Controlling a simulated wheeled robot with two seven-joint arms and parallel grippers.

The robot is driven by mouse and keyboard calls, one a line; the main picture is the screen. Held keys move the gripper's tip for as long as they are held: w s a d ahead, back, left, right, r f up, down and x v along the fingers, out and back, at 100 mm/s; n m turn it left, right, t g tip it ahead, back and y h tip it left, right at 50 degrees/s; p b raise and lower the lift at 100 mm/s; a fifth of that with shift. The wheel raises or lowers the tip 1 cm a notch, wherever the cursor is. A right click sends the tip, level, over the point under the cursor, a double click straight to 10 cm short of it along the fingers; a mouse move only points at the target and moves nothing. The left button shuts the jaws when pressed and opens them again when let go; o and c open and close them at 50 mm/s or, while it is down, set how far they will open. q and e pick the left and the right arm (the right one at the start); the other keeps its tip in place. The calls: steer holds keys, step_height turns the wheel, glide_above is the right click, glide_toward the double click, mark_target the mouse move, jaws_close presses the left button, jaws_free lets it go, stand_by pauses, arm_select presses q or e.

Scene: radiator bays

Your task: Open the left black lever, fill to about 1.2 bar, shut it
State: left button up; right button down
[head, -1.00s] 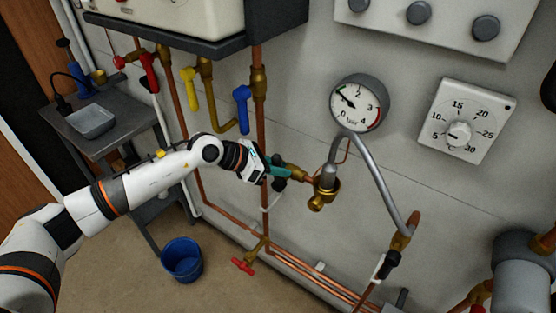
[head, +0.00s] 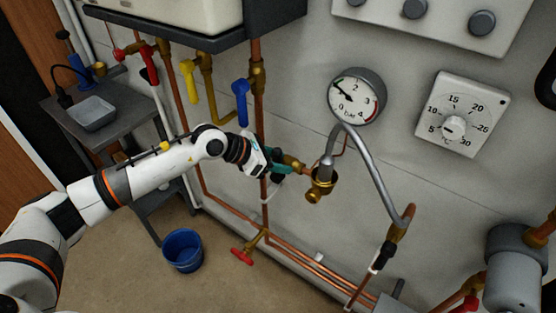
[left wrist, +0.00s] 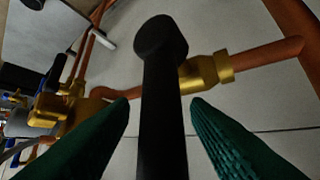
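The left black lever (left wrist: 160,100) fills the middle of the left wrist view, its round head over a brass valve (left wrist: 208,72) on a copper pipe. In this view it appears to lie across the pipe. My left gripper (left wrist: 160,108) has its green fingers on either side of the lever, with gaps on both sides. In the head view the gripper (head: 283,167) is at the valve and partly hides the lever. The round pressure gauge (head: 356,97) has its needle at the upper left, roughly near 1 bar. My right gripper is not in view.
A grey hose (head: 372,165) arches from the brass fitting (head: 321,184) to a second black lever (head: 383,257) at lower right. Blue (head: 241,102), yellow (head: 189,79) and red levers hang on pipes nearby. A blue bucket (head: 183,251) stands on the floor.

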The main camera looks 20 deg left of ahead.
arm_select(q)
steer(key=b+v, duration=0.3)
steer(key=v, duration=0.9)
stand_by(0.3)
